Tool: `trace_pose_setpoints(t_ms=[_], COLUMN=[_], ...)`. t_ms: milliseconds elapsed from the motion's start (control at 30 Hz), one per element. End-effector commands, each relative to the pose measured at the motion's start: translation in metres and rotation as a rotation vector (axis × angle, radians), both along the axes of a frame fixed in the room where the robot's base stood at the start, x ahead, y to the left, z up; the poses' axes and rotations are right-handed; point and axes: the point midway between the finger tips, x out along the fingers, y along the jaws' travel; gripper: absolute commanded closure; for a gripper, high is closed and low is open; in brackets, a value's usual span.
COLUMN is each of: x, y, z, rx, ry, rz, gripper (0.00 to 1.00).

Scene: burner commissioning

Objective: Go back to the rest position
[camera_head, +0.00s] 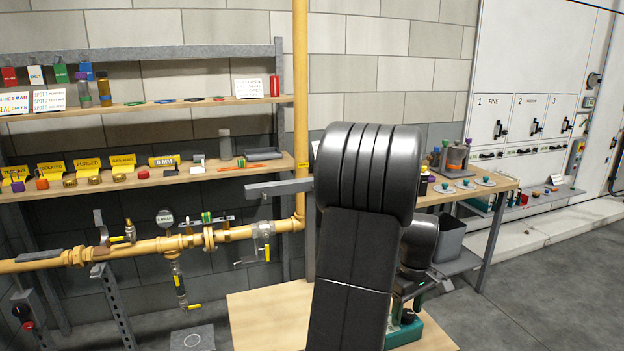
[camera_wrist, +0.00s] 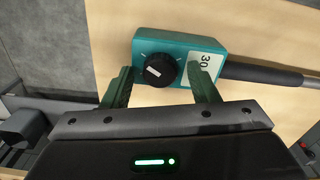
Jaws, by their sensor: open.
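My gripper (camera_wrist: 160,88) is open in the wrist view, with its two green fingers spread above a wooden table top (camera_wrist: 115,30). A teal box (camera_wrist: 210,45) with a black knob (camera_wrist: 160,70) and a label reading 30 lies beyond and between the fingertips. A dark rod runs from the box to the right. I cannot tell whether the fingers touch the box. In the head view my black arm covers the middle, and the gripper is mostly hidden behind it; part of the teal box (camera_head: 404,335) shows low beside the arm.
Yellow gas pipe (camera_head: 150,245) with valves and a gauge runs along the left wall. Shelves (camera_head: 140,180) above hold small parts and yellow signs. A side table (camera_head: 455,195) with pots stands at right, before white cabinets (camera_head: 530,90). Grey floor (camera_head: 560,270) at right is clear.

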Motion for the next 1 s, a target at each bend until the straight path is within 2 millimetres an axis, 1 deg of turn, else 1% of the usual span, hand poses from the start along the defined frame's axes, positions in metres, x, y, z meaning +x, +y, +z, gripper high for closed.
trace_pose_setpoints(t_ms=[300,500,700,1000], x=[-0.0001,-0.0001,-0.0002,-0.0002], y=[0.0001,0.0002,0.0002,0.0002], z=[-0.0002,-0.0001,0.0,0.0001], rx=[0.0,0.0,0.0,0.0], ry=[0.0,0.0,0.0,0.0], rz=[0.252,0.38,0.444,0.456], gripper=[0.46,0.46,0.46,0.46])
